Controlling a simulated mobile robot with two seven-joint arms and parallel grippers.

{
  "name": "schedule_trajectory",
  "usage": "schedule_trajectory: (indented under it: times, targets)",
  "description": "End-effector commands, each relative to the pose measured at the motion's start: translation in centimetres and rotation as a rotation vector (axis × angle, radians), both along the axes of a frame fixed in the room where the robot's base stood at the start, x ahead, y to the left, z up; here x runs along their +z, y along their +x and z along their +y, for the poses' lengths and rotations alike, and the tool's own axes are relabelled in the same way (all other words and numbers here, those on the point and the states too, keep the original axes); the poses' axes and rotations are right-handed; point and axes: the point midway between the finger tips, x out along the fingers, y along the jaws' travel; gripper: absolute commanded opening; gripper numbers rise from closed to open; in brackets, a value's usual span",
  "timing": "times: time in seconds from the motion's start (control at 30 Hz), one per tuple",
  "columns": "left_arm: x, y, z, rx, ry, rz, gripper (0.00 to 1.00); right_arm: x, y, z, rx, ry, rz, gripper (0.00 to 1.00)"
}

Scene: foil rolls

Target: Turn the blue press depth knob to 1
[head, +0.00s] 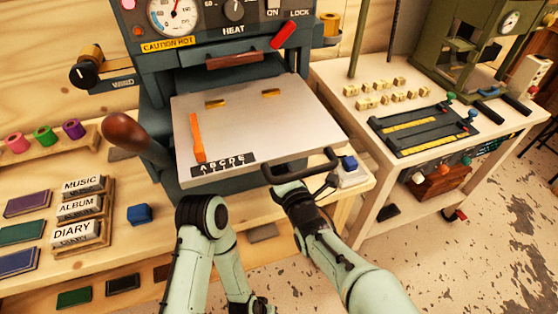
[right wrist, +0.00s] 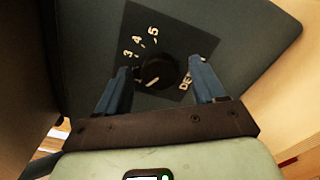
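The dark round depth knob (right wrist: 158,73) sits on a dial plate of the blue press (head: 155,95). A pale mark on it points down and left. The numbers 3, 4 and 5 show at its upper left, and part of a "DE..." label at its right; the rest is hidden. In the right wrist view my right gripper (right wrist: 160,66) is open, with one blue finger on each side of the knob and gaps between. In the head view the knob and right fingertips are hidden near the press bed. My left gripper (head: 250,305) is low at the picture's bottom edge, its fingers unclear.
The press bed (head: 300,150) with its front handle (head: 300,168) lies just above my right wrist. A brown-knobbed lever (head: 122,130) stands left of it. A blue block (head: 139,214) and several labelled stacks are on the left bench. A second bench (head: 330,75) stands right.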

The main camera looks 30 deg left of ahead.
Motion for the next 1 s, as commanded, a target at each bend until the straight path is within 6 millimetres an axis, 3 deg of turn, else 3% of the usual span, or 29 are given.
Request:
schedule_trajectory:
  times: [0.33,0.8,1.0]
  targets:
    - [0.2,-0.2,-0.1,-0.001,-0.002,0.004,0.43,0.1,-1.0,-1.2,0.000,0.001,0.002,0.69]
    - [1.1,-1.5,-0.7,-0.016,-0.019,0.038,0.43,0.1,-7.1,-8.3,0.000,0.001,0.002,0.69]
    - [1.3,-1.8,-0.9,-0.019,-0.023,0.047,0.43,0.0,-8.4,-9.9,-0.001,0.000,0.001,0.69]
